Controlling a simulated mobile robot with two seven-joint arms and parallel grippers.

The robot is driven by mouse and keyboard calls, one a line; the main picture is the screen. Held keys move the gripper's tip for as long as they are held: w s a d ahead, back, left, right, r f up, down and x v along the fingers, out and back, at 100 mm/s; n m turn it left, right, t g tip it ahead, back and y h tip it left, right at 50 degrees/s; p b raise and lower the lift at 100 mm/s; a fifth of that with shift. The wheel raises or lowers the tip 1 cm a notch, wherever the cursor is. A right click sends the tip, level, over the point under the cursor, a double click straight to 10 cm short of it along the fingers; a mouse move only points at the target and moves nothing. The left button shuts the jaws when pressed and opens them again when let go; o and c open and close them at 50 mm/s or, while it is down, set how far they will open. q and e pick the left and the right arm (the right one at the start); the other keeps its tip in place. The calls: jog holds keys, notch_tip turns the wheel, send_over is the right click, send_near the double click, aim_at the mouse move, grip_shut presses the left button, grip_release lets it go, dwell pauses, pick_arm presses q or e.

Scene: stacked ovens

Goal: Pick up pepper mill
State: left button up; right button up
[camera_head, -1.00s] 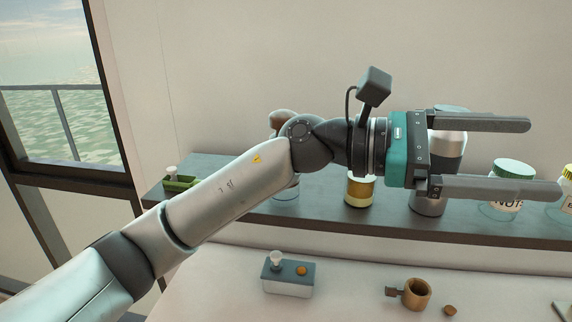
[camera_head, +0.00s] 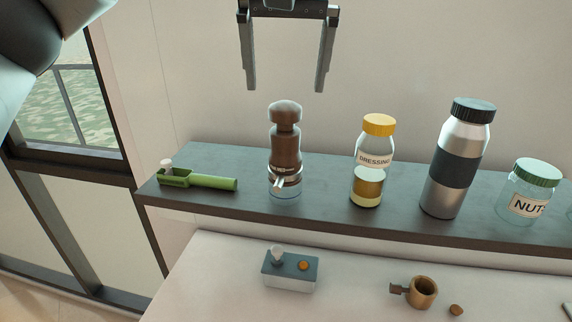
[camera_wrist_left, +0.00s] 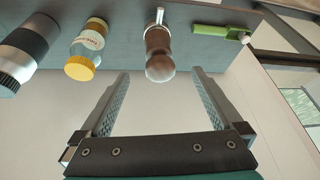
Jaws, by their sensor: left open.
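The pepper mill (camera_head: 285,155) stands upright on the dark shelf (camera_head: 330,212). It has a dark brown body, a rounded top and a clear lower part with a small metal crank. My left gripper (camera_head: 285,88) is open and empty, pointing down above the pepper mill, with its fingertips a little higher than the mill's top. In the left wrist view the pepper mill (camera_wrist_left: 159,50) shows between and beyond the two open fingers (camera_wrist_left: 160,78), not touching them. My right gripper is not in view.
On the shelf, a green tool (camera_head: 205,181) lies left of the mill. A dressing jar (camera_head: 374,160), a steel bottle (camera_head: 455,160) and a nuts jar (camera_head: 530,190) stand to its right. Below are a small grey box (camera_head: 290,272) and a wooden cup (camera_head: 421,292).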

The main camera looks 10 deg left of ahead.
aim_at(285, 116)
pick_arm(q)
jog(key=x, duration=0.8)
jog(key=shift+w+f, duration=0.1)
jog(key=shift+f, duration=0.25)
jog(key=shift+w+p+x, duration=0.1)
jog(key=shift+p+x, duration=0.4)
jog(key=shift+x, duration=0.85)
jog(key=shift+w+p+x, duration=0.15)
jog(key=shift+p+x, duration=0.3)
jog(key=shift+x, duration=0.9)
jog(key=shift+d+r, duration=0.1)
jog(key=shift+c, duration=0.2)
grip_shut()
